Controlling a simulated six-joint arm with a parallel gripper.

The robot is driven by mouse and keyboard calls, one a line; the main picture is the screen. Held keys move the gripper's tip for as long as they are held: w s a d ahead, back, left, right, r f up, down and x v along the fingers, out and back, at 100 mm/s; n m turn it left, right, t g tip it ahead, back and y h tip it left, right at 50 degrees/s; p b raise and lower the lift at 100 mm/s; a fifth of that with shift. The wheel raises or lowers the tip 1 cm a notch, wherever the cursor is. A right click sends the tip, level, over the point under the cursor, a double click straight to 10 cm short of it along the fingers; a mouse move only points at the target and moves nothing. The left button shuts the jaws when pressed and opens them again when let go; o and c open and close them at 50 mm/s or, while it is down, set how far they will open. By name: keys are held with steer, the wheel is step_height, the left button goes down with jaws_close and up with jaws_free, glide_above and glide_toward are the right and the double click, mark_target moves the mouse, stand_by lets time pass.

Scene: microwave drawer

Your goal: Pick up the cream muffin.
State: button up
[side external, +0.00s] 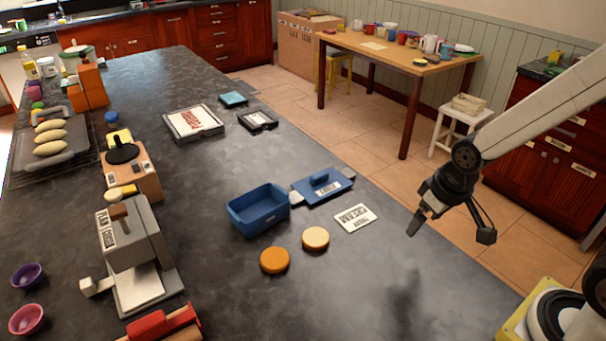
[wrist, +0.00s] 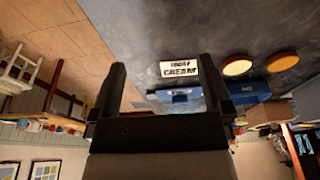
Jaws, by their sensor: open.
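The cream muffin (side external: 315,238) is a pale round disc lying flat on the dark countertop in the side view. A more orange round disc (side external: 275,260) lies just to its left and nearer the camera. My gripper (side external: 450,230) is open and empty, in the air to the right of both discs. In the wrist view its two fingers (wrist: 163,68) are spread apart with nothing between them.
A white card lettered CREAM (side external: 355,218) lies right of the muffin. An open blue box (side external: 259,210) and a blue lid-like piece with a handle (side external: 322,187) stand behind. A grey press-like device (side external: 135,255) stands left. The counter in front of the discs is clear.

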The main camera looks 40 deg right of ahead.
steer(key=w, duration=0.1)
steer(key=m+g, duration=0.3)
steer(key=m, duration=1.1)
glide_above(315, 237)
steer(key=shift+f, duration=4.35)
steer(key=c, duration=1)
steer(key=shift+r, duration=0.15)
